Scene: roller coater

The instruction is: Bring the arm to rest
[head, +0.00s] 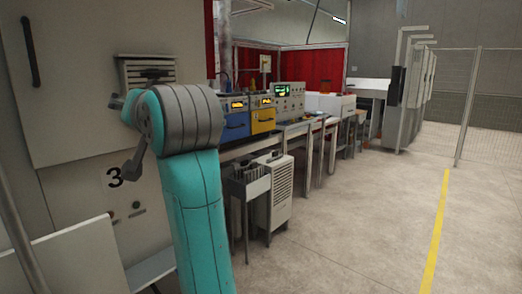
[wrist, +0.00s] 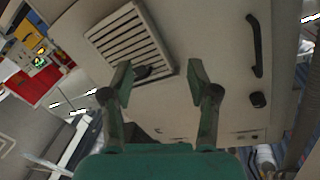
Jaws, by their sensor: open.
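My gripper (wrist: 160,74) shows in the wrist view with its two green fingers spread apart and nothing between them. It points at the pale front of a large machine cabinet, and a slatted vent (wrist: 130,42) lies behind the left finger. In the head view my teal arm (head: 197,215) rises from the bottom and bends at a grey joint, in front of the cabinet (head: 85,90). The gripper itself is mostly hidden behind the arm there. Whether the fingers touch the cabinet cannot be told.
A black door handle (head: 30,50) is on the cabinet at the far left. A bench with a blue box (head: 236,126), a yellow box (head: 263,120) and instruments runs back to the right. A small grey cart (head: 250,185) stands below. The floor (head: 370,220) at right is clear.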

